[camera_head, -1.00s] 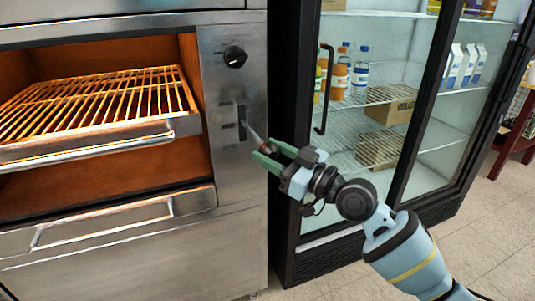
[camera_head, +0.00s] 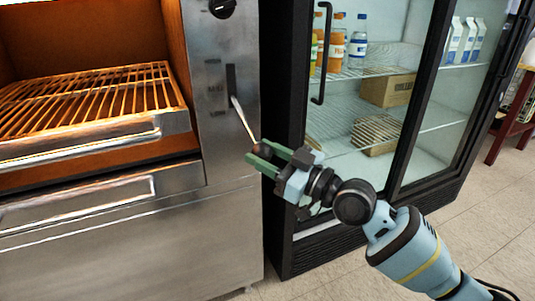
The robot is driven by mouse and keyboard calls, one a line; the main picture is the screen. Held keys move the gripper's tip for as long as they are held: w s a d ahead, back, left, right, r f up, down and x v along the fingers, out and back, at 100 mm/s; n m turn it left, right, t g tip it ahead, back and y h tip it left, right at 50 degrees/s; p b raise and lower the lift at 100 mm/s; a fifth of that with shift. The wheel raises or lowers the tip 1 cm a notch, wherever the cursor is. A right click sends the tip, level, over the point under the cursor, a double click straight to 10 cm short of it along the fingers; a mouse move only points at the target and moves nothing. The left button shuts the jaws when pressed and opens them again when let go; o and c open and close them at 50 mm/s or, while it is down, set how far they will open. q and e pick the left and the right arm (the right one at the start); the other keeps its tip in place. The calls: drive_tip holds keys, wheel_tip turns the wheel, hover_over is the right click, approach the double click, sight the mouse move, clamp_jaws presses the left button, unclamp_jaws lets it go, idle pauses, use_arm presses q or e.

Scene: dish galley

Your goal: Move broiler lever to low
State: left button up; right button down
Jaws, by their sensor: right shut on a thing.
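The broiler lever (camera_head: 242,118) is a thin metal rod with a dark round knob. It comes out of a dark vertical slot (camera_head: 231,80) in the broiler's steel side panel (camera_head: 212,133) and slants down to the right. Small marks beside the slot are too small to read. My right gripper (camera_head: 265,158), with green fingers, is shut on the lever's knob at the rod's end, in front of the panel's right edge. The fingers partly hide the knob. My left gripper is not in view.
The broiler's wire rack (camera_head: 90,100) glows orange at left, above a drawer with a handle (camera_head: 80,200). A dark rotary knob (camera_head: 222,7) sits above the slot. A glass-door fridge (camera_head: 400,120) with bottles and cartons stands close on the right. Tiled floor is clear at lower right.

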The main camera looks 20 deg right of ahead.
drive_tip(key=shift+a+f, duration=0.15)
drive_tip(key=shift+f, duration=0.05)
idle(0.3)
drive_tip(key=c, duration=1.1)
unclamp_jaws()
drive_tip(key=shift+w+a, duration=0.1)
drive_tip(key=shift+w, duration=0.05)
drive_tip(key=shift+o, duration=0.9)
drive_tip(key=shift+w+a, duration=0.15)
drive_tip(key=shift+w, duration=0.1)
drive_tip(key=shift+s+d, duration=0.3)
drive_tip(key=b+v, duration=0.1)
drive_tip(key=v, duration=0.6)
drive_tip(key=shift+s, duration=0.1)
